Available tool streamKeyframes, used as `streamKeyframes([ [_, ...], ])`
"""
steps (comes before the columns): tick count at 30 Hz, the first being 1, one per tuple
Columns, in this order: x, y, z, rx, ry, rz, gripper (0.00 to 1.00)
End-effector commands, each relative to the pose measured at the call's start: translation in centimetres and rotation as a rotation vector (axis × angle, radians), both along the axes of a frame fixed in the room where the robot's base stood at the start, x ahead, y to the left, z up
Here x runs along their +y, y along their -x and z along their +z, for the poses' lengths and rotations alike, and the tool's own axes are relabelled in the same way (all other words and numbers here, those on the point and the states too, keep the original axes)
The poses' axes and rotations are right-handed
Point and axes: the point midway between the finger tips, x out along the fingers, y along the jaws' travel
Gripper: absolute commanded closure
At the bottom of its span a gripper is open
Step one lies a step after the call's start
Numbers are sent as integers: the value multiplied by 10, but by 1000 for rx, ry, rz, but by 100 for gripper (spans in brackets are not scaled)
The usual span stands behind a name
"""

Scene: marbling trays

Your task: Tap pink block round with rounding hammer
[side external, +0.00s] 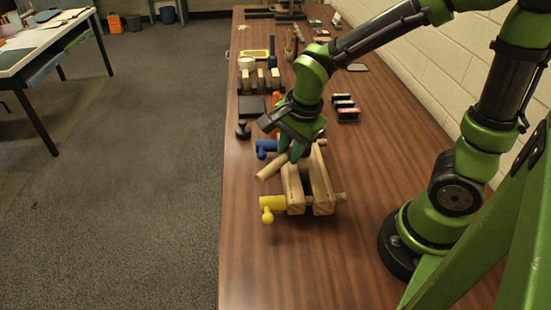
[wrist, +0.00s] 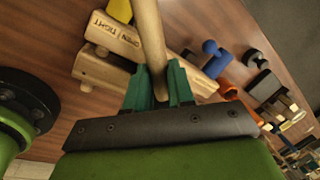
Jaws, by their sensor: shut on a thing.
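My gripper (side external: 290,149) is low over the table beside the wooden vise. Its teal fingers (wrist: 159,86) are shut on a round wooden rod (wrist: 151,35), which also sticks out to the lower left in the side view (side external: 271,168). The rod may be the rounding hammer's handle; I see no hammer head. The wooden vise (side external: 293,188) has thick jaws and a yellow handle (side external: 272,203); a jaw in the wrist view (wrist: 112,38) is lettered OPEN and TIGHT. I cannot make out a pink block in either view.
A blue handle (side external: 265,147) and a black knob (side external: 243,131) are close to the gripper. Small red, black and blue pieces (side external: 347,115) lie near the wall. The table front is clear.

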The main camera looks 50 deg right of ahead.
Motion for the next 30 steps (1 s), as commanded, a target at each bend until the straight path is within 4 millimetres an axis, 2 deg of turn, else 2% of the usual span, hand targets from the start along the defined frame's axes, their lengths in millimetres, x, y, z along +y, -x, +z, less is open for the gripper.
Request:
streamKeyframes([
  [14,0,-1,2,-2,0,0,100],
  [30,0,-1,-10,-2,0,-1,100],
])
